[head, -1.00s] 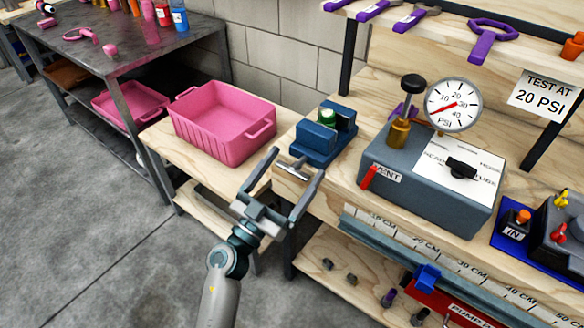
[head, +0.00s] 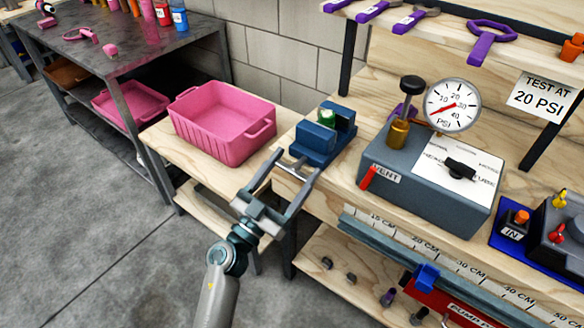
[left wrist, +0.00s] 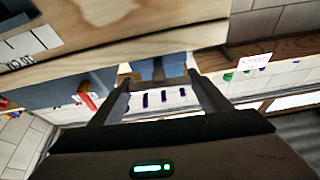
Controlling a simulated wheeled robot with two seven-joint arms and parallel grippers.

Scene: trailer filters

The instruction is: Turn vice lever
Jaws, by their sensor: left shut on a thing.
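The blue vice (head: 322,142) stands on the wooden bench at its front edge, with a green round part (head: 327,117) between its jaws. Its grey lever (head: 291,169) is a short bar at the front of the vice. My left gripper (head: 298,163) is in front of the vice, shut on the lever, with a fingertip at each end of the bar. In the left wrist view, the vice (left wrist: 158,70) shows beyond the fingertips; the lever is not clear there. My right gripper is not in view.
A pink bin (head: 225,125) stands left of the vice. A grey test box (head: 430,185) with a pressure gauge (head: 453,105) and red vent lever (head: 368,177) stands close on the right. A ruler strip (head: 440,262) runs along the bench front. The floor at left is clear.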

